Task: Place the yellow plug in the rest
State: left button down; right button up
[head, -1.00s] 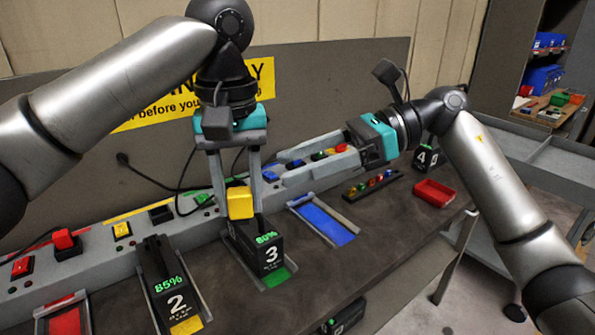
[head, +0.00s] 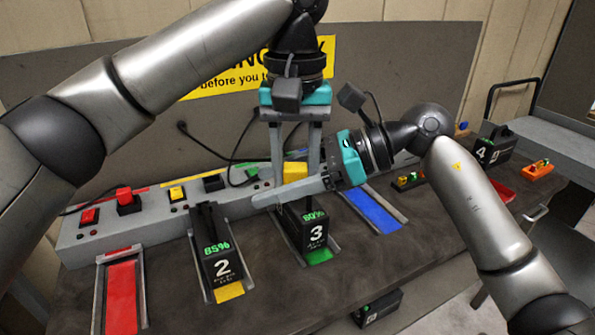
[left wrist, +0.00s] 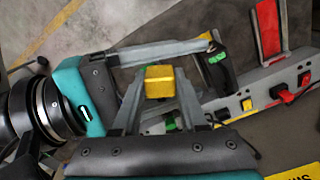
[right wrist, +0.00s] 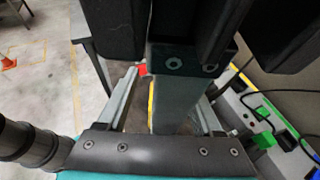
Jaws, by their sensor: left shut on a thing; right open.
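My left gripper (head: 294,178) is shut on the yellow plug (head: 295,171), behind and above battery 3. The plug also shows between the fingers in the left wrist view (left wrist: 159,82). My right gripper (head: 268,192) is open; one finger crosses in front of the left fingers just below the plug in the head view. Whether it touches them is unclear. A similar black block holds a red plug (head: 128,200).
Battery 2 (head: 222,267) and battery 3 (head: 316,237) stand in front of the grey strip. A red bay (head: 121,297) and a blue bay (head: 372,209) are empty. Loose cables hang behind the strip. Battery 4 (head: 485,152) stands at the far right.

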jog(key=shift+a+f, duration=0.1)
jog(key=shift+a, duration=0.05)
pick_arm(q)
jog(key=shift+w, duration=0.1)
pick_arm(e)
grip_shut()
dwell(0.4)
pick_arm(q)
jog(key=shift+c, duration=2.2)
grip_release()
jog(key=shift+o, duration=0.4)
jog(key=shift+d, duration=0.15)
pick_arm(e)
jog(key=shift+a, duration=0.1)
